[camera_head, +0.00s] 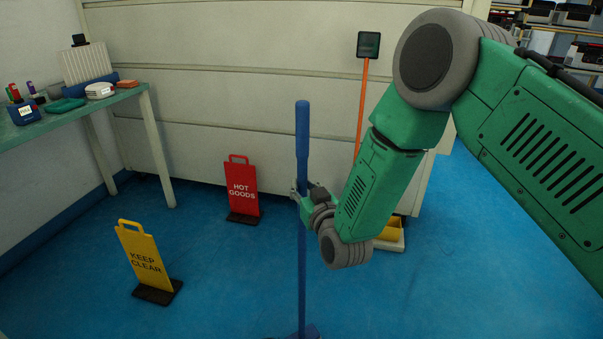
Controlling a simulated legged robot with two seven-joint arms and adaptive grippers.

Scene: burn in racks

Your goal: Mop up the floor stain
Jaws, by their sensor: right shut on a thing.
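A blue mop (302,260) stands upright in the middle of the view, its thick grip at the top and its head (309,332) at the bottom edge, mostly cut off. My right gripper (301,193) is shut on the mop's handle below the thick grip. My right arm comes in from the right and covers much of that side. My left gripper is not in view. I see no stain on the visible blue floor (220,290).
A yellow KEEP CLEAR sign (143,258) and a red HOT GOODS sign (242,188) stand on the floor to the left. A bench (130,92) with small items is at far left.

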